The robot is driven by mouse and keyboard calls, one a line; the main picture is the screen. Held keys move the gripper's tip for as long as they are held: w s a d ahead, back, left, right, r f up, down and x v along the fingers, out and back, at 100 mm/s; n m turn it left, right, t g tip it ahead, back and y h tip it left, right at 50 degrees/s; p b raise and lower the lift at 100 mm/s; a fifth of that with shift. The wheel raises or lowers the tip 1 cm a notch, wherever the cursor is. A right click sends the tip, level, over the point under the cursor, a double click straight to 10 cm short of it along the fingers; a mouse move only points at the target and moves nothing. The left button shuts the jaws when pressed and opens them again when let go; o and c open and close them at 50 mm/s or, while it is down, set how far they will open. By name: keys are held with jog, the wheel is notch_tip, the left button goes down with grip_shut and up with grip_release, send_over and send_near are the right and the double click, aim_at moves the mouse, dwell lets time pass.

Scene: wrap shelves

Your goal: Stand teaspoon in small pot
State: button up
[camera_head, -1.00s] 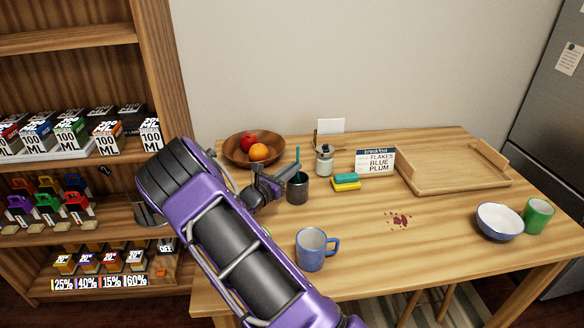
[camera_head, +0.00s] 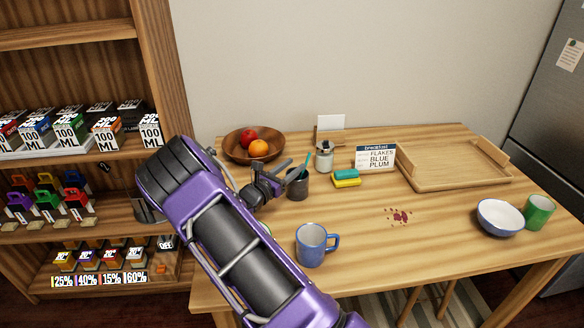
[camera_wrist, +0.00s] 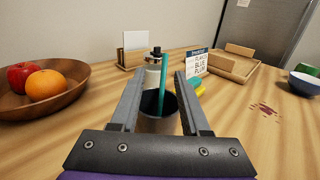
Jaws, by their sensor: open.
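The small pot (camera_head: 298,188) is a dark grey cup standing on the wooden table. The teal teaspoon (camera_head: 308,161) stands in it, its handle rising above the rim and leaning to the right in the head view. In the wrist view the teaspoon (camera_wrist: 162,92) rises from the pot (camera_wrist: 158,122) between my finger pads, with space on both sides. My gripper (camera_head: 298,165) is open around the handle, just above and at the pot's rim. The teaspoon's lower end is hidden inside the pot.
A lidded jar (camera_head: 324,156) stands close behind the pot, and a green-yellow sponge (camera_head: 346,179) lies to its right. A fruit bowl (camera_head: 232,150) is at the left. A blue mug (camera_head: 311,246) stands in front. The table's middle right is mostly clear, with a dark red stain (camera_head: 399,217).

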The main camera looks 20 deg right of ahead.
jog(key=v, duration=1.7)
jog(key=shift+a+p, duration=0.2)
jog(key=shift+p, duration=0.25)
